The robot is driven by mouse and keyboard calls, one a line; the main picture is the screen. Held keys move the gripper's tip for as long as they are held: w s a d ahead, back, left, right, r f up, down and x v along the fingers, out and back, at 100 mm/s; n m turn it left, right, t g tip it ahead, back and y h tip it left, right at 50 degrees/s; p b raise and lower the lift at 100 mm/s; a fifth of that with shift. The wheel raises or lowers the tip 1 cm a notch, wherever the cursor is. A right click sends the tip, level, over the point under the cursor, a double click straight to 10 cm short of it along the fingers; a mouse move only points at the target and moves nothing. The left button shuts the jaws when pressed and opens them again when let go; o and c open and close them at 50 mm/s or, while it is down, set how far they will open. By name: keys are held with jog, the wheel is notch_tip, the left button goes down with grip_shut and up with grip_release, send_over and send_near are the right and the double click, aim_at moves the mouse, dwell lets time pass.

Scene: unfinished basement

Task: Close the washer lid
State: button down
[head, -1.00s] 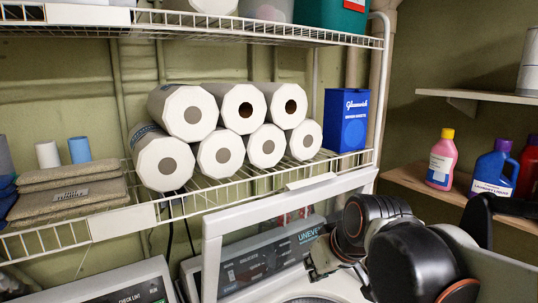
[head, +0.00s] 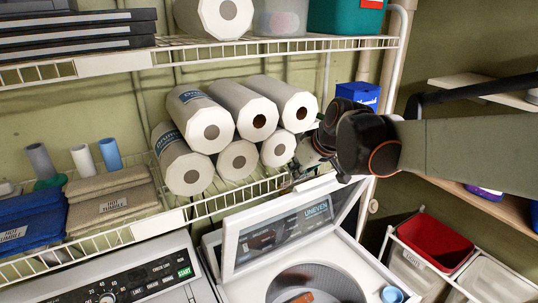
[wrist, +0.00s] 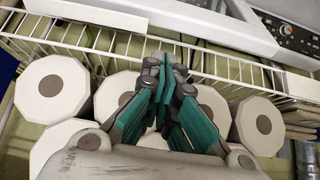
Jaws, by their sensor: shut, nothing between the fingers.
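The washer lid (head: 229,243) is a white frame with a clear window. It stands raised and open at the back of the washer (head: 346,252), whose round drum opening shows below. My gripper (head: 291,180) is above the lid, close to the shelf's front edge and apart from the lid as far as I can see. In the wrist view my gripper's (wrist: 163,68) teal fingers are shut together and empty, with the shelf rim beyond them. A white panel, likely the lid (wrist: 205,30), crosses the top of that view.
A wire shelf (head: 150,226) above the washer holds several paper towel rolls (head: 210,130) close to my gripper. Another machine (head: 150,283) stands at the left. A blue cap (head: 392,294) sits at the washer's front right. Red and white bins (head: 436,241) stand at the right.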

jog(key=p+x, duration=0.1)
jog(key=x, duration=0.8)
jog(key=shift+w+a+f, duration=0.1)
jog(key=shift+w+f, duration=0.1)
jog(key=shift+f, duration=0.15)
jog(key=shift+s+f, duration=0.1)
